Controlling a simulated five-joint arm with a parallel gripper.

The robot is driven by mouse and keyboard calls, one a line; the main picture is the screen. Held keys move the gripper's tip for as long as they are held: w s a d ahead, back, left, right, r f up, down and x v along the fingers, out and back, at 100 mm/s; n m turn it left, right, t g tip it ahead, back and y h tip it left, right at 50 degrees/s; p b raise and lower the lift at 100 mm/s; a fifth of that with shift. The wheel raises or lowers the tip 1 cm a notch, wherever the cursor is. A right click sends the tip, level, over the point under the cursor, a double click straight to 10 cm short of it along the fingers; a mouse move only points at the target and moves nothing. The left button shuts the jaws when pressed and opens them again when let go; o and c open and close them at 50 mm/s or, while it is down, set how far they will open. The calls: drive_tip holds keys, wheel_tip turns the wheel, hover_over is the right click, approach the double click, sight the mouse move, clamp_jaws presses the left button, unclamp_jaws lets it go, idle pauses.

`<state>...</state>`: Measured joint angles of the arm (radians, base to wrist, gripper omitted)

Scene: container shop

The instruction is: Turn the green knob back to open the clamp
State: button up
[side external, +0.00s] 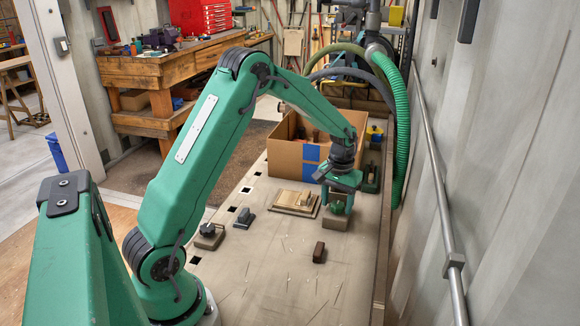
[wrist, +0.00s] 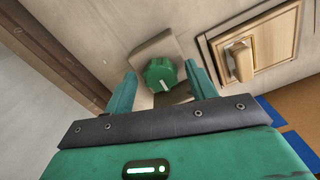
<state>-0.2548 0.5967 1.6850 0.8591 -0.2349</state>
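The green knob (wrist: 161,75) is ribbed and round with a white pointer line, and sits on a grey-beige block (wrist: 153,50). My gripper (wrist: 160,69) is open, with one finger on each side of the knob. A gap shows between the knob and each finger in the wrist view. In the side external view, my gripper (side external: 340,184) points down over the knob (side external: 338,206) and its block (side external: 336,223). I cannot tell which part is the clamp. A wooden plate (side external: 295,211) with a raised wooden piece lies beside the knob block.
A cardboard box (side external: 284,160) stands behind the plate. A small brown block (side external: 319,252) lies in front. A block with a dark knob (side external: 208,236) and a dark fixture (side external: 244,217) sit at left. The wall and rail (side external: 438,180) run along the right. The front bench surface is mostly clear.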

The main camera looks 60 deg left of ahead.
sight(337, 205)
idle(0.3)
drive_tip(key=shift+r, duration=3.9)
drive_tip(key=shift+s+d+r, duration=0.1)
drive_tip(key=shift+r, duration=0.1)
drive_tip(key=s+d+r+m+t, duration=0.2)
drive_tip(key=s+d+r, duration=0.35)
drive_tip(key=s, duration=0.35)
drive_tip(key=s+d+r+m+t, duration=0.2)
drive_tip(key=s+d+r, duration=0.2)
drive_tip(key=s+r, duration=0.35)
drive_tip(key=s+d+f+m+t, duration=0.1)
drive_tip(key=s+d, duration=0.1)
drive_tip(key=s, duration=0.6)
drive_tip(key=shift+s+d+f+m+t, duration=0.25)
drive_tip(key=shift+d+f+m+t, duration=0.05)
drive_tip(key=shift+d+f, duration=0.05)
